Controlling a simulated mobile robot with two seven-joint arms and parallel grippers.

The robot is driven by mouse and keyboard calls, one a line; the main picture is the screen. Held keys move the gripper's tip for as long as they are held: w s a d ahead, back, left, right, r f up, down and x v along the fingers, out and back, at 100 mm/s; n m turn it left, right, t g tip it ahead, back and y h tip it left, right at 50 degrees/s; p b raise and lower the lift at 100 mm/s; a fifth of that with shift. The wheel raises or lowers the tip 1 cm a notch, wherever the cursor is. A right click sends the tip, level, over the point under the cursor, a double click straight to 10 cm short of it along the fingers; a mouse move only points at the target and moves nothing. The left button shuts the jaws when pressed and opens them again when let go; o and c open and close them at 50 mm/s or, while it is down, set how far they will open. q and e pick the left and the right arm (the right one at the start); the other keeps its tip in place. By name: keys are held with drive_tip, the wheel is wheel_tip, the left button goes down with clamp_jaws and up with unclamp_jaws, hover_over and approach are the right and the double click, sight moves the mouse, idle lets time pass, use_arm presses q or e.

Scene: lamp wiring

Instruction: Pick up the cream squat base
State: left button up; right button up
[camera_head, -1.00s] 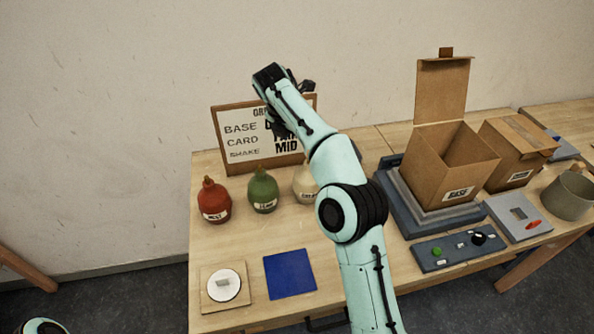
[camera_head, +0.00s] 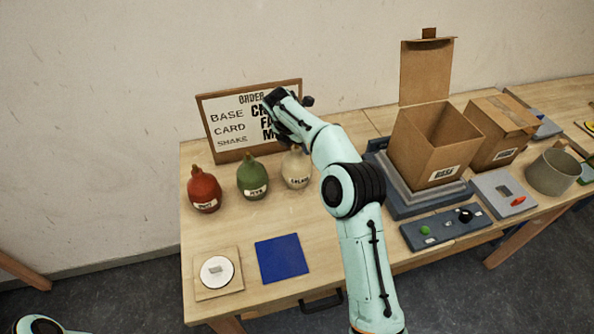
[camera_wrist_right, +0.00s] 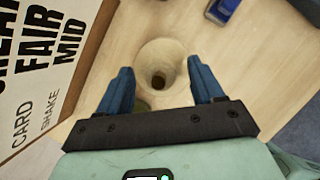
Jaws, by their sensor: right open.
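The cream squat base (camera_head: 296,172) is a round bottle with a narrow neck and a dark-lettered label. It stands upright on the table, right of the green bottle (camera_head: 252,178) and the red bottle (camera_head: 203,190). My right gripper (camera_head: 289,143) is above it, its fingers mostly hidden by my wrist in the head view. In the right wrist view, my open right gripper (camera_wrist_right: 161,75) has its two blue fingers apart, with the cream base (camera_wrist_right: 160,58) seen from above between and beyond their tips. Nothing is held. My left gripper is not in view.
The order board (camera_head: 225,130) stands close behind the bottles. A blue square (camera_head: 282,258) and a white disc on a wooden plate (camera_head: 217,270) lie in front. An open cardboard box (camera_head: 425,150) stands on a grey platform to the right.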

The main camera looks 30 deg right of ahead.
drive_tip(key=shift+w+f, duration=0.1)
drive_tip(key=shift+f, duration=0.25)
clamp_jaws()
idle(1.1)
drive_tip(key=shift+d+r, duration=0.1)
drive_tip(key=shift+r, duration=0.05)
